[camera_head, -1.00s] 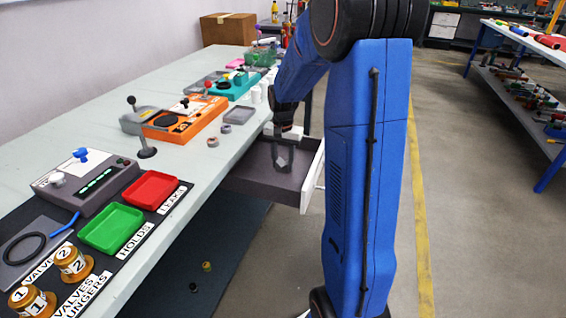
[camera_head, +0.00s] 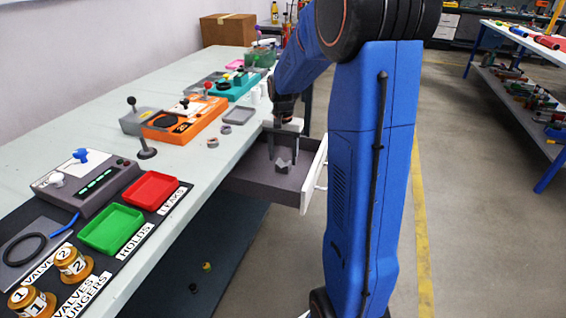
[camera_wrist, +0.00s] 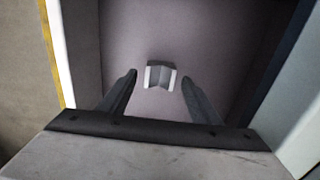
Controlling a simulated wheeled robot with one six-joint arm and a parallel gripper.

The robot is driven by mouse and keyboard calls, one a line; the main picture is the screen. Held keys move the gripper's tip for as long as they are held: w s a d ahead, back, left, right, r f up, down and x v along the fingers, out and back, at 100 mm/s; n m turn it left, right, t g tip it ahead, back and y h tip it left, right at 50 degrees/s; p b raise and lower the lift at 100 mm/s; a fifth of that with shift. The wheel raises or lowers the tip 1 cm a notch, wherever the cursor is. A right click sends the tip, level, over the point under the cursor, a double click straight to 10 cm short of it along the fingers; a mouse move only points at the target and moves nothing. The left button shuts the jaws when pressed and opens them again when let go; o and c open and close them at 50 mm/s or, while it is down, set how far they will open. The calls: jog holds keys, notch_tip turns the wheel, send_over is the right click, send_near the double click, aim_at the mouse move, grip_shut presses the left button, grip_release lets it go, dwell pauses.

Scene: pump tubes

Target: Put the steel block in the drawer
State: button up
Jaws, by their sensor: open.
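The steel block (camera_head: 282,167) is a small grey block with a notch between its bright ends. It lies on the floor of the open grey drawer (camera_head: 248,182), which is pulled out from under the bench. The wrist view also shows the block (camera_wrist: 160,76) on the drawer floor (camera_wrist: 190,30). My gripper (camera_head: 283,156) points down over the drawer. Its two fingers are spread apart, with the block visible between and beyond their tips in the wrist view. The fingers look clear of the block.
The drawer's white front (camera_head: 314,178) stands upright on its right side. The bench top (camera_head: 215,150) is above and left of the drawer, with an orange device (camera_head: 186,120), a grey tray (camera_head: 238,116) and small rings near its edge. Open floor lies to the right.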

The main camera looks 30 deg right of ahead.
aim_at(283, 166)
notch_tip(283, 166, up, 8)
jog(key=s+a+r+n+t, duration=0.2)
jog(key=s+a+r+n, duration=0.35)
jog(key=s+a, duration=0.6)
jog(key=s+a+f+n+t, duration=0.1)
jog(key=s+a+n, duration=0.1)
jog(key=s, duration=0.7)
jog(key=s+a+f+n+t, duration=0.1)
jog(key=s+a+n, duration=0.1)
jog(key=s, duration=0.7)
jog(key=shift+a+f+n+t, duration=0.25)
jog(key=shift+a+n+t, duration=0.15)
jog(key=shift+n, duration=0.05)
